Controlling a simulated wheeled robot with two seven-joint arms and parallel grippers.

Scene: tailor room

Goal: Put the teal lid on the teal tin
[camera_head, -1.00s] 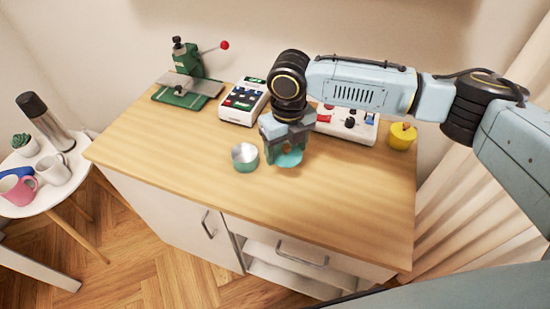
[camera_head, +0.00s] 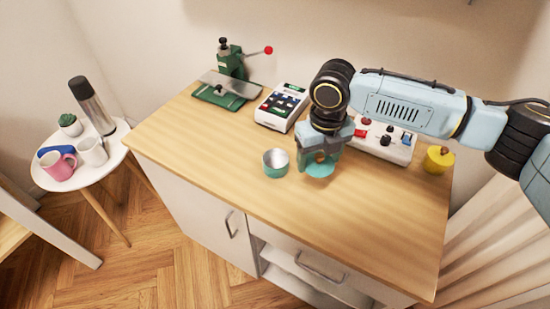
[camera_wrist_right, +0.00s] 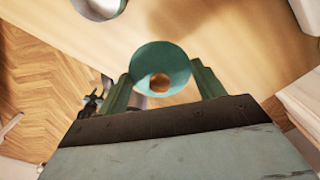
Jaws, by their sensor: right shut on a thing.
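The teal tin (camera_head: 276,162) stands open on the wooden cabinet top, its silvery inside facing up. It also shows, partly cut off, at the top of the right wrist view (camera_wrist_right: 98,8). My right gripper (camera_head: 319,160) is just to the right of the tin and shut on the teal lid (camera_head: 320,170). In the right wrist view the lid (camera_wrist_right: 160,58) is a round teal disc with a brown knob between the two fingers. The lid is apart from the tin; its exact height above the top is hard to tell. My left gripper is not in view.
Behind on the cabinet top (camera_head: 370,220) are a green press (camera_head: 230,80), a white keypad device (camera_head: 283,107), a white control box (camera_head: 385,145) and a yellow pot (camera_head: 438,160). A round side table (camera_head: 50,183) with mugs and a flask stands left. The cabinet's front area is clear.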

